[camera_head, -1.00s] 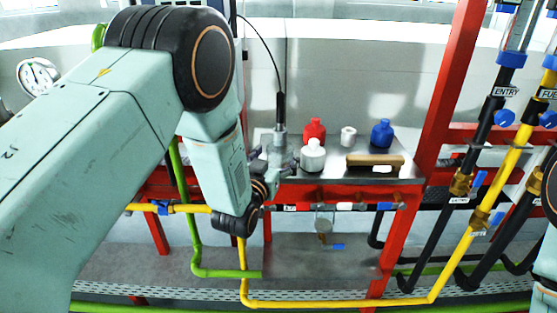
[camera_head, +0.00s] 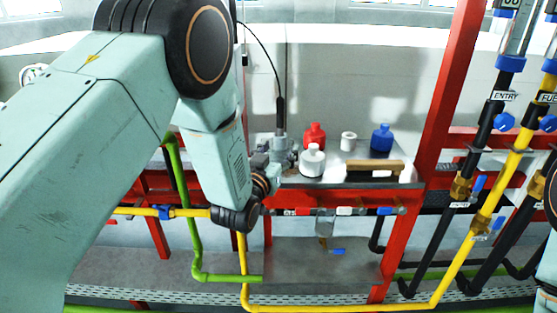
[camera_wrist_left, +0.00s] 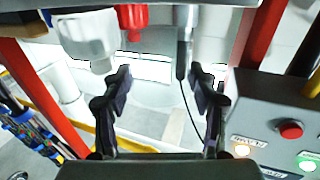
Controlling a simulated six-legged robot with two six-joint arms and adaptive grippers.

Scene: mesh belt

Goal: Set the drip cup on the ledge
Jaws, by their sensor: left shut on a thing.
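My left gripper (camera_head: 282,156) is over the left part of the metal ledge (camera_head: 320,178), next to the base of an upright black rod. It is shut on the drip cup, which is hard to make out: only a pale, clear-looking patch shows at the fingers. In the left wrist view the two dark fingers (camera_wrist_left: 163,88) stand apart, with the bright background showing between them. Whether the cup touches the ledge cannot be told. My right gripper is not in view.
On the ledge stand a red bottle (camera_head: 314,135), a white bottle (camera_head: 312,160), a small white cup (camera_head: 348,141) and a blue bottle (camera_head: 382,138). A wooden-handled tool (camera_head: 375,166) lies along the front. A black rod (camera_head: 281,115) with a cable rises behind the gripper.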

